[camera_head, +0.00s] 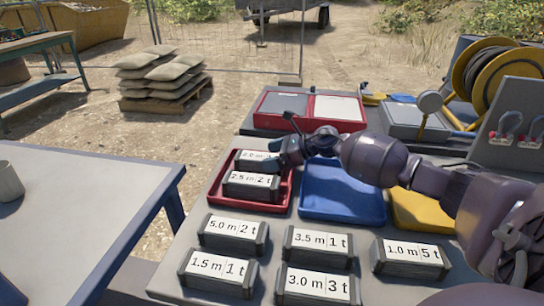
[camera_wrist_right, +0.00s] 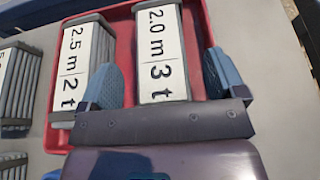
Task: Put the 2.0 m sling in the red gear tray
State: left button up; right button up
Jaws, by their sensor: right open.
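The 2.0 m sling (camera_head: 252,156), a dark block with a white label, lies in the red gear tray (camera_head: 262,207) behind the 2.5 m sling (camera_head: 252,183). My right gripper (camera_head: 284,152) is open at the 2.0 m sling and partly hides its label in the head view. In the right wrist view the label of the 2.0 m sling (camera_wrist_right: 160,52) reads 2.0 m, 3 t, and my fingers are on either side of it. I cannot tell whether they touch it. My left gripper is not in view.
A blue tray (camera_head: 342,192) and a yellow tray (camera_head: 420,212) stand empty right of the red one, partly behind my arm. Several other slings, such as the 3.5 m sling (camera_head: 317,244), lie in front.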

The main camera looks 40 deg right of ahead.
jog(key=p+v, duration=0.2)
jog(key=v, duration=1)
jog(key=shift+a, duration=0.15)
